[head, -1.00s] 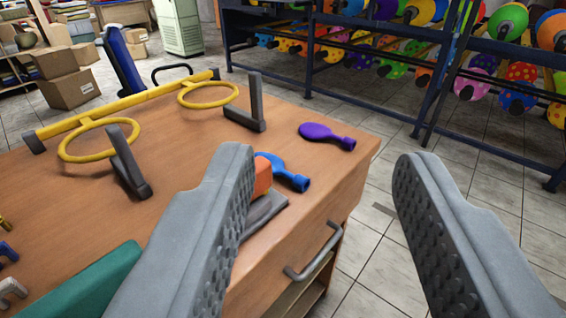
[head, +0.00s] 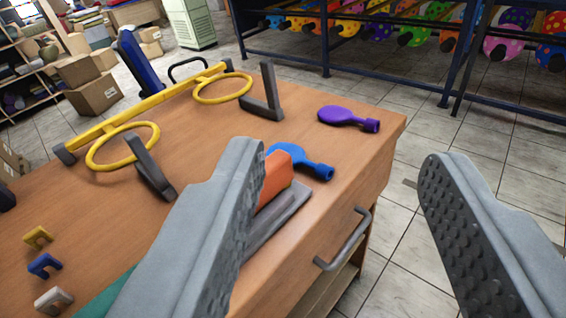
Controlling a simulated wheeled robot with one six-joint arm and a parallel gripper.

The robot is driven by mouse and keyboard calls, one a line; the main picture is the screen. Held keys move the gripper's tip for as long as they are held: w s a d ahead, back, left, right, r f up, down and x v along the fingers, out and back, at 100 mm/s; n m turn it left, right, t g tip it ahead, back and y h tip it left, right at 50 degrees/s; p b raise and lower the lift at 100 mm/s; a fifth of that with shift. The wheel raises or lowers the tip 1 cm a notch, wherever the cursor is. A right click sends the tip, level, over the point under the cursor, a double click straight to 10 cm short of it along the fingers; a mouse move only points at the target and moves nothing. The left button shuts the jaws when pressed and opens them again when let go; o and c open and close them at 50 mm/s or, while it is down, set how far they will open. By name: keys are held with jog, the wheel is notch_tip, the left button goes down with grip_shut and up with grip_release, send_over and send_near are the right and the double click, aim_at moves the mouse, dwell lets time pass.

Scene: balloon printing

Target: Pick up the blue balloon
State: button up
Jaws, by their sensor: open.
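The blue balloon (head: 312,165) lies flat and deflated on the wooden table (head: 215,135), near its right edge. The left finger reaches over the table, just left of the balloon in the picture. The right finger is over the floor beyond the table's edge. A purple balloon (head: 345,117) lies farther back on the same table.
An orange block (head: 274,178) on a grey plate (head: 280,215) sits close to the blue balloon. A yellow frame with rings (head: 124,147) and dark brackets (head: 262,100) stand behind. A drawer handle (head: 345,243) juts from the table front. Open floor lies right.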

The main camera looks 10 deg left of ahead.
jog(key=w+d+f+m+g, duration=0.25)
jog(key=w+m+g, duration=0.45)
jog(key=w+m, duration=0.5)
jog(key=m+g+y, duration=0.4)
jog(key=m+g, duration=0.3)
jog(key=m, duration=0.4)
send_near(325, 167)
jog(key=x, duration=0.3)
jog(key=shift+w+a+f, duration=0.2)
jog(key=shift+w+a, duration=0.1)
jog(key=shift+a, duration=0.1)
jog(key=shift+d+x, duration=0.15)
jog(key=shift+x, duration=1.2)
jog(key=shift+d+x, duration=0.15)
jog(key=shift+x, duration=1.25)
jog(key=shift+s+f, duration=0.1)
jog(key=shift+s, duration=0.1)
jog(key=shift+c, duration=0.4)
jog(key=c, duration=0.8)
